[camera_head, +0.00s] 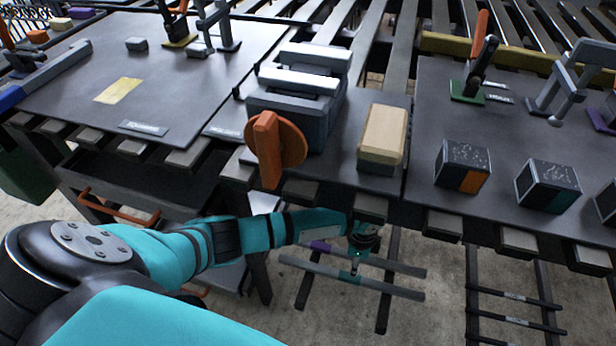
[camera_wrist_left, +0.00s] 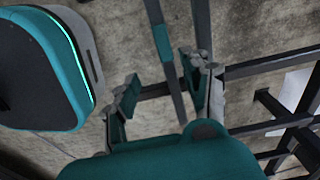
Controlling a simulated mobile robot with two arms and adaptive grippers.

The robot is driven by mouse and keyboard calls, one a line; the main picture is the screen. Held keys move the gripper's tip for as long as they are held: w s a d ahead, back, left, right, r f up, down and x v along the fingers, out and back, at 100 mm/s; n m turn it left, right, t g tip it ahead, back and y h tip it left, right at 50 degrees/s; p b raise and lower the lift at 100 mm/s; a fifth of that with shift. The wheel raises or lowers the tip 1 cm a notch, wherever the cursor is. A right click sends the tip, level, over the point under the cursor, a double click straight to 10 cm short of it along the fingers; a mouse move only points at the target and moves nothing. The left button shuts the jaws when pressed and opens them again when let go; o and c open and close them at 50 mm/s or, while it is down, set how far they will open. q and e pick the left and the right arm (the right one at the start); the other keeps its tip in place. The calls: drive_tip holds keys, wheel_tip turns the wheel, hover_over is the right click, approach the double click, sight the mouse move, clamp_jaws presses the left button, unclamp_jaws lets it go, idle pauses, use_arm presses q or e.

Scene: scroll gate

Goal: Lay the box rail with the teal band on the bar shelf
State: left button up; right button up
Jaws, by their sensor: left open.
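The grey box rail with the teal band (camera_head: 385,289) lies on two dark bars below the front edge of the worktop. My left gripper (camera_head: 355,262) points down just above this rail, near its teal band. In the left wrist view the rail (camera_wrist_left: 162,40) runs between the two spread fingers of my left gripper (camera_wrist_left: 162,95), and its teal band is beyond them. The gripper is open; whether it touches the rail cannot be told. A second rail with a purple band (camera_head: 395,266) lies roughly parallel behind it. My right gripper is not in view. I cannot tell which rack is the bar shelf.
A dark rack with labelled crossbars (camera_head: 515,322) stands at the lower right. The worktop edge overhangs the rails.

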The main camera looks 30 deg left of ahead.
use_arm(q)
drive_tip(key=s+d+n+t+h, duration=0.25)
drive_tip(key=s+d+n, duration=0.25)
drive_tip(key=s, duration=0.6)
drive_tip(key=s+a+r+n+y, duration=0.1)
drive_tip(key=s+a+n+y, duration=0.1)
drive_tip(key=s+a+n, duration=0.5)
drive_tip(key=s+a, duration=0.2)
drive_tip(key=a, duration=0.3)
drive_tip(key=shift+r+n, duration=0.3)
drive_tip(key=shift+r, duration=0.1)
drive_tip(key=shift+d+t+y, duration=0.1)
drive_tip(key=shift+t+y, duration=0.15)
